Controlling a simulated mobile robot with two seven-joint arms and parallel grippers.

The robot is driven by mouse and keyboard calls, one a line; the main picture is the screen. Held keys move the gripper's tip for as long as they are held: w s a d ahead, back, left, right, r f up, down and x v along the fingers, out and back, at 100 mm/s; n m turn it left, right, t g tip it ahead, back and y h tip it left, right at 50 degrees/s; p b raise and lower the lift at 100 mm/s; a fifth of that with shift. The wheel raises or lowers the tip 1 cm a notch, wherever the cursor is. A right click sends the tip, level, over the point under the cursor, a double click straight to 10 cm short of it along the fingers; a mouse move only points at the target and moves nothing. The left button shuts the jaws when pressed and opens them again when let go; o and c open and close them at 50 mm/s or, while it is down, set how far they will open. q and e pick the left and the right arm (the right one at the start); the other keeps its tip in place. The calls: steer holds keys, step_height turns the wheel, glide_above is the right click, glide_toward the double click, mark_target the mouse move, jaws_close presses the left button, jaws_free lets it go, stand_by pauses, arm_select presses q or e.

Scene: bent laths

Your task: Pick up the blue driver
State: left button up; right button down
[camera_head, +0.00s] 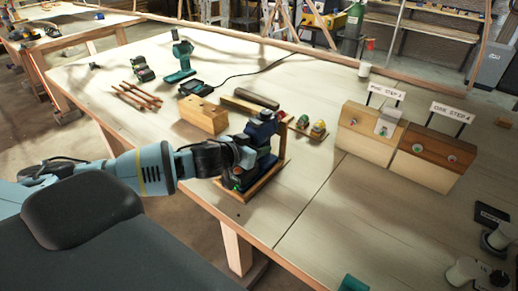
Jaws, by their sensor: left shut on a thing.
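The blue driver (262,127) is upright at the near edge of the workbench, its dark blue top standing clear. My left gripper (246,152) reaches in from the left and is shut on the driver; the fingers are mostly hidden by the dark wrist and the driver. The driver's lower part is dark and sits over a small wooden board (263,184); I cannot tell whether it touches the board. A teal driver (181,57) stands farther back on the bench. My right gripper is not in view.
A wooden block (203,115) and a dark bar (250,103) lie just behind. Brown sticks (136,97) lie at the left. Two labelled wooden blocks (367,137) (432,158) stand at the right. The bench's front middle is clear.

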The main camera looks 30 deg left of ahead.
mark_target(250, 135)
arm_select(q)
steer(key=shift+r, duration=0.3)
